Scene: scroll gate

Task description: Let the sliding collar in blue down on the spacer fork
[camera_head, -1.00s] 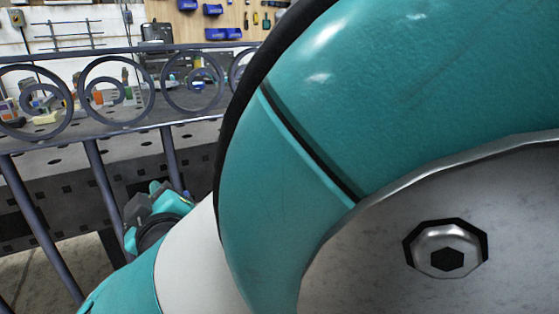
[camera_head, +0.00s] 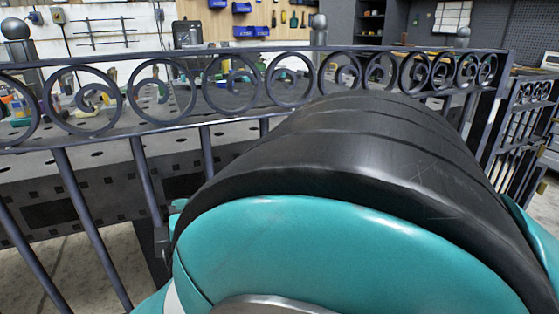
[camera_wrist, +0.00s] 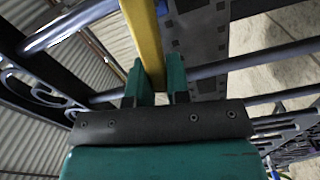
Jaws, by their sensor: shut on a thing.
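My gripper (camera_wrist: 160,78) has two teal fingers in the wrist view, closed on either side of a yellow bar (camera_wrist: 144,35). The bar runs from the top edge of that view down between the fingers. I cannot tell whether it is the spacer fork or another part. I cannot make out a blue sliding collar in either view. In the head view my own arm hides most of the gripper and what it holds.
A dark metal gate with a row of scrolls (camera_head: 162,90) and upright bars (camera_head: 92,228) stands ahead. In the wrist view grey bars (camera_wrist: 228,66) pass close to my gripper. A perforated dark table (camera_head: 110,160) is behind the gate.

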